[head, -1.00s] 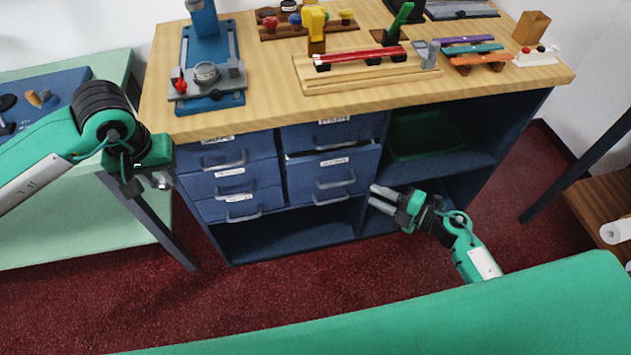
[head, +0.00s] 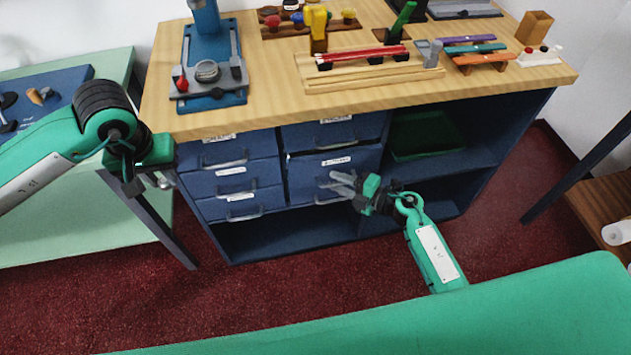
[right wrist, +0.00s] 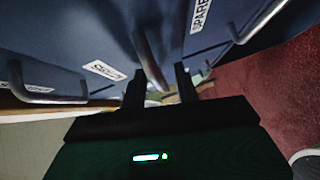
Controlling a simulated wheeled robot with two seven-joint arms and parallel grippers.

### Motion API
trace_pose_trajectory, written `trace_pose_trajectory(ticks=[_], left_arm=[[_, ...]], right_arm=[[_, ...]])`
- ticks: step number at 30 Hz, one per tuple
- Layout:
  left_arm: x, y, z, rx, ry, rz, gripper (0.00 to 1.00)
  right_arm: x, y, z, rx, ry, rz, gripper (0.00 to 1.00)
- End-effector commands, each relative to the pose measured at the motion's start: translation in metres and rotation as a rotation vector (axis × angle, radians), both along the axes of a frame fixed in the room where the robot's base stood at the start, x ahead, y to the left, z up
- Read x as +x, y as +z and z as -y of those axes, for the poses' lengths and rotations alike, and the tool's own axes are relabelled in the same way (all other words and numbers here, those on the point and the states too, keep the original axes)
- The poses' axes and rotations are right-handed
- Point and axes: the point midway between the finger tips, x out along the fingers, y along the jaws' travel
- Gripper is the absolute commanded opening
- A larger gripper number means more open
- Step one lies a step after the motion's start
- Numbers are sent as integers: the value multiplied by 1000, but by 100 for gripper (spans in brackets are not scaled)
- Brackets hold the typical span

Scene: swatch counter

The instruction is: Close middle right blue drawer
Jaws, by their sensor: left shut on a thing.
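The middle right blue drawer (head: 303,176) is under the wooden counter, below the top right drawer (head: 300,134). Its front stands slightly proud of the cabinet, with a narrow gap along its top edge. My right gripper (head: 342,184) is in front of this drawer, at its handle, with its fingers apart. In the right wrist view a blurred bar, likely a handle (right wrist: 150,62), shows between the fingers; contact cannot be told. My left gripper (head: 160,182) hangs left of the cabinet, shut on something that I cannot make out.
Left-hand drawers (head: 226,180) look shut. An open shelf with a green bin (head: 425,135) is right of the drawers. The wooden counter (head: 270,105) overhangs above, carrying tools. A pale green table (head: 60,225) stands left. Red floor (head: 300,285) is clear in front.

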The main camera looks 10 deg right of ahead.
Motion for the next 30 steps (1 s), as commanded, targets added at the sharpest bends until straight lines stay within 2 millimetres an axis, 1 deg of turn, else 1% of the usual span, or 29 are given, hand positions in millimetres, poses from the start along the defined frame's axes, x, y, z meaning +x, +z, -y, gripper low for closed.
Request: trace_pose_trajectory(ticks=[7,9,12,20,23,27,30], left_arm=[[0,0,0,0,0,0,3],[0,0,0,0,0,0,3],[0,0,0,0,0,0,3],[0,0,0,0,0,0,3],[0,1,0,0,0,0,3],[0,2,0,0,0,0,3],[0,2,0,0,0,0,3]], right_arm=[[0,0,-1,1,0,-1,32],[0,0,0,1,0,-1,18],[0,0,0,1,0,-1,0],[2,0,0,0,0,0,0],[9,0,-1,0,1,0,0],[24,0,-1,-1,0,1,0],[31,-1,-1,1,0,-2,0]])
